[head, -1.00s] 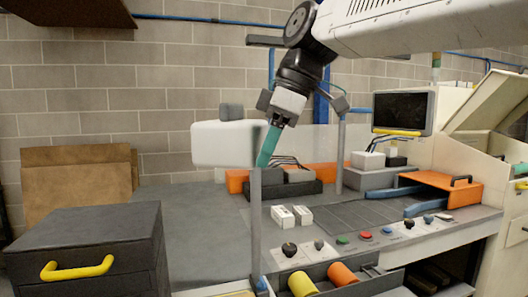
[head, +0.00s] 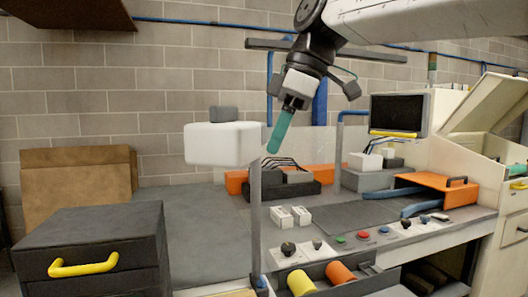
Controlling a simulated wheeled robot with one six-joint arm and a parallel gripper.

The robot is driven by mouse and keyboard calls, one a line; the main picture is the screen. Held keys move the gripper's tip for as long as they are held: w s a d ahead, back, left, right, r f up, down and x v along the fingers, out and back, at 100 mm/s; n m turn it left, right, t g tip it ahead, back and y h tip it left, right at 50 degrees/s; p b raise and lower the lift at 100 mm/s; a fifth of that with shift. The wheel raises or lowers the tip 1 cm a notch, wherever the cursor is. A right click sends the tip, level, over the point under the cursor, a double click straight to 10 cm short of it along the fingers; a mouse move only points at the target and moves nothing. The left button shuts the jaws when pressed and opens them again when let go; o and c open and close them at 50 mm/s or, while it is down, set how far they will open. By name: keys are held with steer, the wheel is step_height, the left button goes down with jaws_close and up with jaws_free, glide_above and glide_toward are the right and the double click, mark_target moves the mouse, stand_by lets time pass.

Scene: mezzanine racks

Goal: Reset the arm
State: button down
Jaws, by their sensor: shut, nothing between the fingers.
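My arm reaches in from the upper right. It bends down at a dark wrist joint with a white block on it. My gripper (head: 272,150) hangs below with teal fingers that look shut together, pointing down and slightly left. Nothing is seen between them. The gripper hangs above the workbench (head: 195,235), in front of the block wall, with its tips close to the right edge of the white box in the picture. I cannot tell whether they touch.
The white box (head: 215,145), with a grey block on top, appears beside a grey upright post (head: 256,210). A monitor (head: 400,113) and orange case (head: 433,188) are at right. A dark drawer unit (head: 90,245) is front left. The bench's left middle is clear.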

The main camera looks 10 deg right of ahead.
steer(key=s+v, duration=0.1)
steer(key=v, duration=0.6)
steer(key=s+d+f+m+h, duration=0.1)
steer(key=s+d+f+m, duration=0.15)
steer(key=f+m, duration=0.4)
steer(key=s+d+f+m+h, duration=0.1)
steer(key=d+f+m, duration=0.2)
steer(key=f, duration=0.6)
steer(key=s+d+f+m+h, duration=0.1)
steer(key=s+d+f+m, duration=0.2)
steer(key=s+f, duration=0.4)
steer(key=s+d+f+m+h, duration=0.1)
steer(key=s+d+f+m, duration=0.2)
steer(key=s+f, duration=0.4)
step_height(320, 180, down, 4)
steer(key=shift+s+d+r, duration=0.15)
steer(key=shift+s+d, duration=0.2)
steer(key=shift+d, duration=0.5)
